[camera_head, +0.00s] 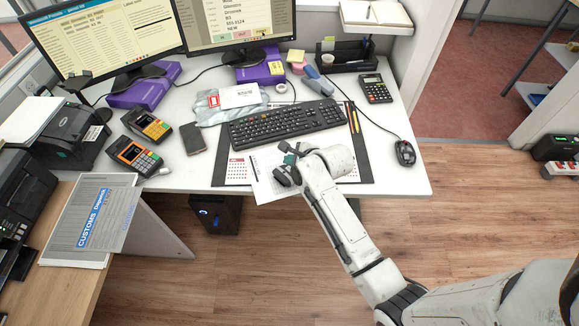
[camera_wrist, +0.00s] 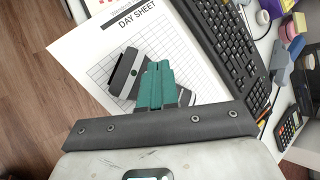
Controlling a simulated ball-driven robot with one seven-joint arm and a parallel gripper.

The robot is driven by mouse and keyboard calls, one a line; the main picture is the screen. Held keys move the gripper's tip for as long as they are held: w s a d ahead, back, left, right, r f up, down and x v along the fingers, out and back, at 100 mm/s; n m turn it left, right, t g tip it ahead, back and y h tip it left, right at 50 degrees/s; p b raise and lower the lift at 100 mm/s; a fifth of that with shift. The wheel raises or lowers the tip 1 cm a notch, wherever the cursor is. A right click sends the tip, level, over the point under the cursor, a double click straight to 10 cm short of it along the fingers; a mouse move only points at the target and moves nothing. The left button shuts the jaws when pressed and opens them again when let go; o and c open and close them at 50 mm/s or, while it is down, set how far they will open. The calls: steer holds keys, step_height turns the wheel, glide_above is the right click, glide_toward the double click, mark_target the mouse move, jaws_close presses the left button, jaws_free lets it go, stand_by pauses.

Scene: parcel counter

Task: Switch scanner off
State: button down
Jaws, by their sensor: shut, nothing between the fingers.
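My gripper (camera_head: 290,159) is low over the front of the desk, with its teal fingers together and nothing between them. The fingers also show in the wrist view (camera_wrist: 157,84). Two black handheld devices, one with an orange face (camera_head: 135,154) and one with a yellow face (camera_head: 147,124), lie at the desk's left.
The keyboard (camera_head: 287,124) lies just behind my gripper. A phone (camera_head: 193,139) is left of it; a mouse (camera_head: 405,153) and a calculator (camera_head: 376,88) are to the right. Two monitors (camera_head: 238,22) stand at the back. Bare wooden floor lies in front.

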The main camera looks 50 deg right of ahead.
step_height(320, 180, up, 5)
steer(key=p, duration=0.4)
steer(key=shift+r+p, duration=0.15)
steer(key=shift+p, duration=0.25)
steer(key=shift+a, duration=0.1)
steer(key=s+a+n+g+b, duration=0.1)
steer(key=s+a+n, duration=0.3)
steer(key=s+n, duration=0.4)
steer(key=s+a+n+g+y+b, duration=0.1)
steer(key=s+a+n+g, duration=0.3)
steer(key=s+n, duration=0.4)
steer(key=s+a+n+g+b, duration=0.1)
steer(key=s+a+n+g, duration=0.1)
steer(key=s+a+n, duration=0.4)
steer(key=s+n, duration=0.2)
steer(key=n, duration=0.3)
steer(key=shift+s+a+f+n+g, duration=0.15)
steer(key=shift+s+f+n+g, duration=0.15)
steer(key=shift+s+f+g, duration=0.1)
